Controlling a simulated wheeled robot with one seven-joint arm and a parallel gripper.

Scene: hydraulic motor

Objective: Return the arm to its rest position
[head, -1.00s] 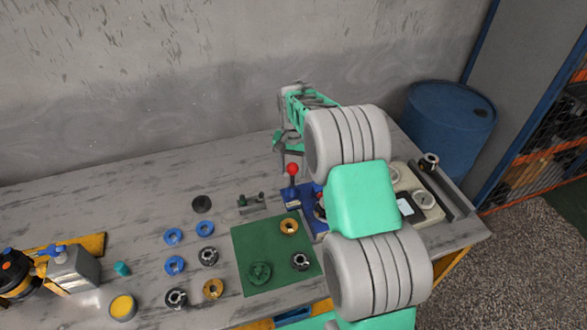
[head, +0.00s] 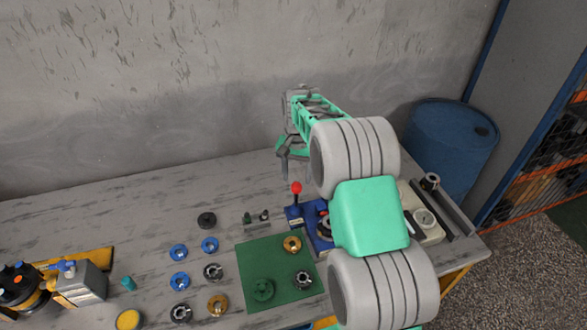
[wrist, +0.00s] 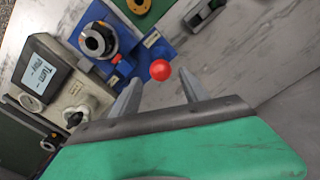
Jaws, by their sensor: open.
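My gripper (head: 287,158) is raised above the back of the workbench, behind the blue fixture with the red-knobbed lever. In the wrist view my gripper (wrist: 158,92) has its two fingers apart with nothing held between them. The red knob (wrist: 161,70) shows beyond the fingertips, and it also shows in the head view (head: 296,187). My arm bends across the right part of the bench and hides part of the blue fixture (head: 294,216) and the instrument box beside it.
A green mat (head: 257,284) holds several ring parts, with more rings left of it. A blue barrel (head: 450,140) stands behind the bench's right end. The beige box with a screen (wrist: 42,72) is near the fixture. The bench's back left (head: 100,210) is clear.

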